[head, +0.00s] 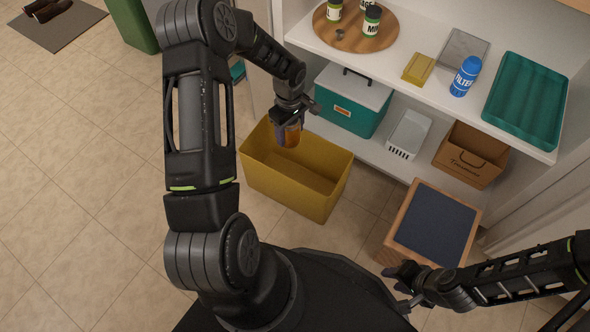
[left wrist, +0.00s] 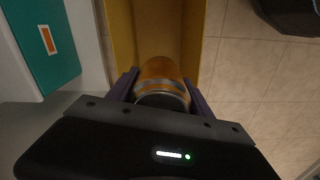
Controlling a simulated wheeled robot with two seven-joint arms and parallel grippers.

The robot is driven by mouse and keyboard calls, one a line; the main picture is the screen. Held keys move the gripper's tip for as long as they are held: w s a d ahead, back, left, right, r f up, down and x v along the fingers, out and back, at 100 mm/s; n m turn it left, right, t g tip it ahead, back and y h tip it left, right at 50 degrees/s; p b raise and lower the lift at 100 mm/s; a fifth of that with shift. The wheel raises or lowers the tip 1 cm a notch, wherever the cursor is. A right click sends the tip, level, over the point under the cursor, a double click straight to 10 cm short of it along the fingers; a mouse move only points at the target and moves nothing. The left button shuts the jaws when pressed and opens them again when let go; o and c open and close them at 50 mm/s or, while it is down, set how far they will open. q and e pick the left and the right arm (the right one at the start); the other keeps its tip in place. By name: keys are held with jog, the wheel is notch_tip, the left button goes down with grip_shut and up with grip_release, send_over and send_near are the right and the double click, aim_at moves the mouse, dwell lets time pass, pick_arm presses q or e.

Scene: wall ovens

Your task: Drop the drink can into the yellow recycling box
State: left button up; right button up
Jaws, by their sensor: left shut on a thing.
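The drink can (head: 288,136), orange with a dark end, is held by my left gripper (head: 290,122). In the left wrist view the can (left wrist: 162,78) sits between the two fingers of the left gripper (left wrist: 162,90), which is shut on it. The yellow recycling box (head: 322,200) stands open on the floor, and its visible inside is empty. The can appears over the box's far left part; its exact height above the rim is hard to tell. The box (left wrist: 122,35) also shows beyond the can in the left wrist view. My right gripper (head: 405,288) is at the lower right, holding nothing visible.
A white shelf (head: 420,75) behind the box holds a round wooden board (head: 350,40) with jars, a blue bottle (head: 466,76) and a teal tray (head: 526,100). Below are a teal box (head: 345,112) and a brown box (head: 470,155). A dark-topped stool (head: 435,225) stands right of the yellow box.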

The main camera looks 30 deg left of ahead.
aim_at(290, 125)
pick_arm(q)
jog(key=shift+f+b, duration=1.3)
jog(key=shift+f, duration=1.15)
jog(key=o, duration=1.4)
notch_tip(290, 125, up, 8)
jog(key=p, duration=0.2)
jog(key=shift+p, duration=0.35)
jog(key=shift+f, duration=0.1)
